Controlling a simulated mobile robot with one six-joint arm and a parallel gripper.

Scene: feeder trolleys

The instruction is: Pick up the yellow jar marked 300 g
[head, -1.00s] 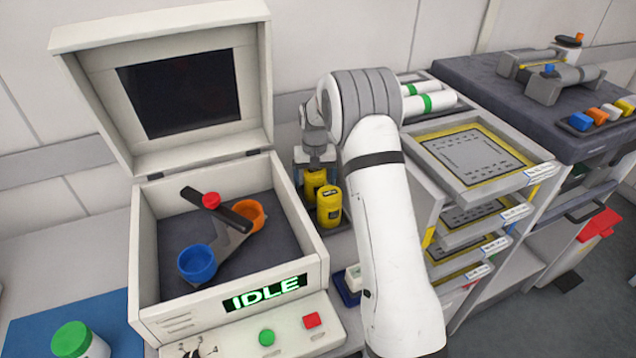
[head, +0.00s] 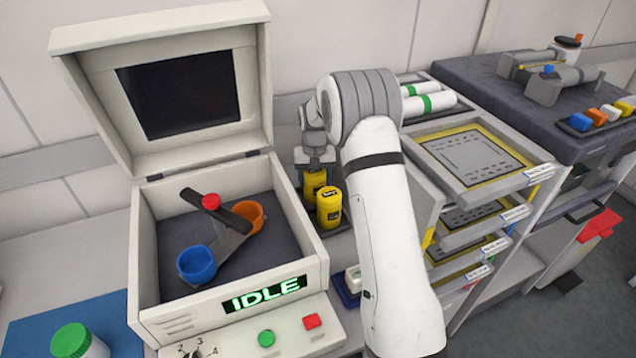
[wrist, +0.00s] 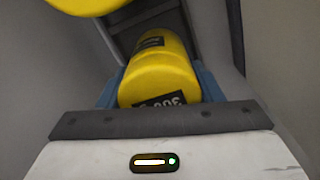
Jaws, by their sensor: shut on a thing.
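The yellow jar marked 300 g (wrist: 160,82) is between the blue fingers of my gripper (wrist: 152,90) in the wrist view. Its dark label shows 300 upside down, and the rest is partly hidden by my gripper's edge. In the head view, this jar (head: 313,183) is below my gripper (head: 315,170), which is shut on it from above. I cannot tell whether its base touches the tray. A second yellow jar (head: 329,207) stands just in front of it, and its edge shows at the top left of the wrist view (wrist: 85,3).
The dark jar tray (head: 338,229) sits right of an open-lidded machine (head: 230,308) reading IDLE, with a blue cup (head: 197,264) and an orange cup (head: 250,217) inside. A trolley with drawers (head: 525,181) stands to the right. A green-capped jar (head: 72,341) is front left.

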